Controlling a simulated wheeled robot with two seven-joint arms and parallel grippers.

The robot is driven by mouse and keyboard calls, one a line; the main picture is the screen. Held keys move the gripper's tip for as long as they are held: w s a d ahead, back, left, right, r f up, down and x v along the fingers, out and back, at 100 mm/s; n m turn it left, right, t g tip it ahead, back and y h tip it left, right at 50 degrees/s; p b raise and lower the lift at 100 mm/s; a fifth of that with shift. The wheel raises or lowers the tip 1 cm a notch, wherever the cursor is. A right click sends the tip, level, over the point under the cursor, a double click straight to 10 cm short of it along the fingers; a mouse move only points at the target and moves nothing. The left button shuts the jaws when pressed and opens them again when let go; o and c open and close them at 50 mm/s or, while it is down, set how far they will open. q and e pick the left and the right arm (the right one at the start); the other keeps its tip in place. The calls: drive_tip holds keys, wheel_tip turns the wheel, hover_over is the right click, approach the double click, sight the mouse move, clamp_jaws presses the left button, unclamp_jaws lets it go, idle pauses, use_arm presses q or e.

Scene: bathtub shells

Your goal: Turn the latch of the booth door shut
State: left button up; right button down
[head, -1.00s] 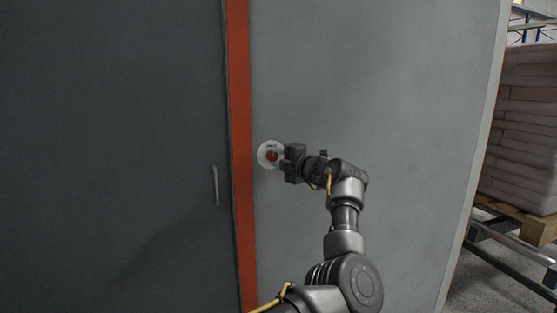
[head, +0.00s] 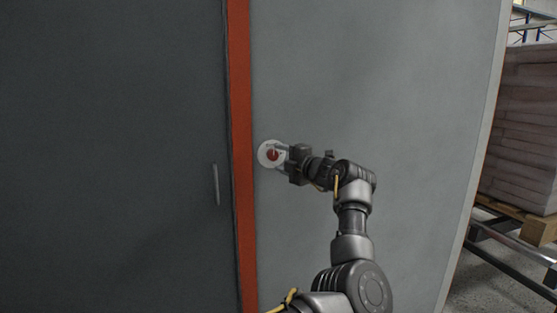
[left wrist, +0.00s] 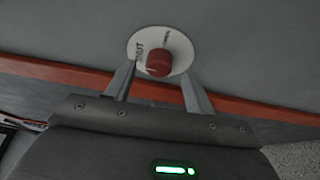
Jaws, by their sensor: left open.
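The latch is a red knob (head: 272,155) at the middle of a round white plate (head: 264,148), on the grey panel right of the orange strip. The left wrist view also shows the red knob (left wrist: 157,62) and the white plate (left wrist: 178,48), with the word SHUT on its left part and a smaller word at upper right. My left gripper (head: 283,161) is open just right of the knob. In the left wrist view its fingers (left wrist: 160,72) point at the knob, apart from each other with nothing held. The knob's exact turn is hard to read. My right gripper is not in view.
A dark door (head: 110,150) with a thin upright handle (head: 215,185) fills the left. An orange strip (head: 241,130) runs between it and the grey panel (head: 400,80). Stacked goods (head: 520,130) on a pallet stand at far right. The panel around the latch is clear.

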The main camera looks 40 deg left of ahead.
use_arm(q)
drive_tip(key=b+v, duration=0.1)
drive_tip(key=v, duration=0.8)
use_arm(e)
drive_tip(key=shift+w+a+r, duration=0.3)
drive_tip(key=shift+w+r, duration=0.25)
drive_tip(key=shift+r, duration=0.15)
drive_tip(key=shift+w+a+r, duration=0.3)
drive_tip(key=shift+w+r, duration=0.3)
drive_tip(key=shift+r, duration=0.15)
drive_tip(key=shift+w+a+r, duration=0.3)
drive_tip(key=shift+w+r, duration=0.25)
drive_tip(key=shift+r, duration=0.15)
use_arm(q)
drive_tip(key=shift+a, duration=0.1)
